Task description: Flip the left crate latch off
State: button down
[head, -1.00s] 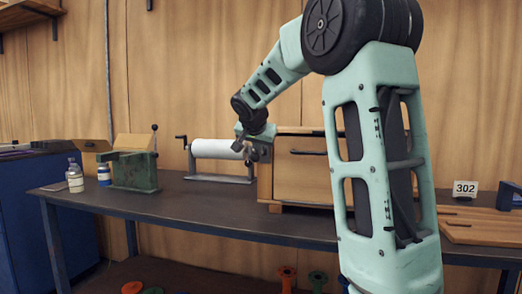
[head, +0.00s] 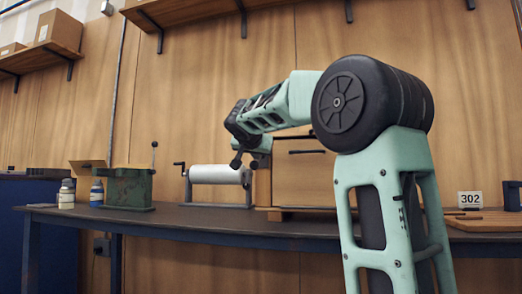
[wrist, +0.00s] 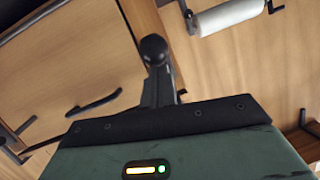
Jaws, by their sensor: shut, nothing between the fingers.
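The wooden crate (head: 305,182) stands on the bench, with a dark bar handle (head: 307,152) on its front. In the wrist view its wooden face (wrist: 60,70) fills the left side, and the dark handle (wrist: 95,103) shows there. My gripper (head: 244,163) is at the crate's upper left edge, in front of the white roll. It is shut and empty. In the wrist view the fingers (wrist: 153,50) show as one dark rounded tip beside the crate's edge; I cannot tell whether they touch it. I cannot make out the left latch, perhaps hidden behind my gripper.
A white roll on a stand (head: 215,175) is left of the crate. Further left are a green metal box (head: 127,188) and two bottles (head: 67,194). The bench (head: 190,222) front is clear.

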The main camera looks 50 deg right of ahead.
aim_at(256, 164)
jog(key=shift+w+d+f+t+h+b, duration=0.1)
jog(key=shift+f+t+h+b, duration=0.35)
jog(key=shift+b, duration=1.7)
jog(key=shift+d+f+t+h+b, duration=0.15)
jog(key=shift+f+h+b, duration=0.6)
jog(key=shift+b, duration=1.4)
jog(key=shift+f+b, duration=0.25)
jog(key=shift+b, duration=0.65)
jog(key=shift+w+d+f+b, duration=0.15)
jog(key=shift+f+b, duration=0.1)
jog(key=shift+b, duration=0.85)
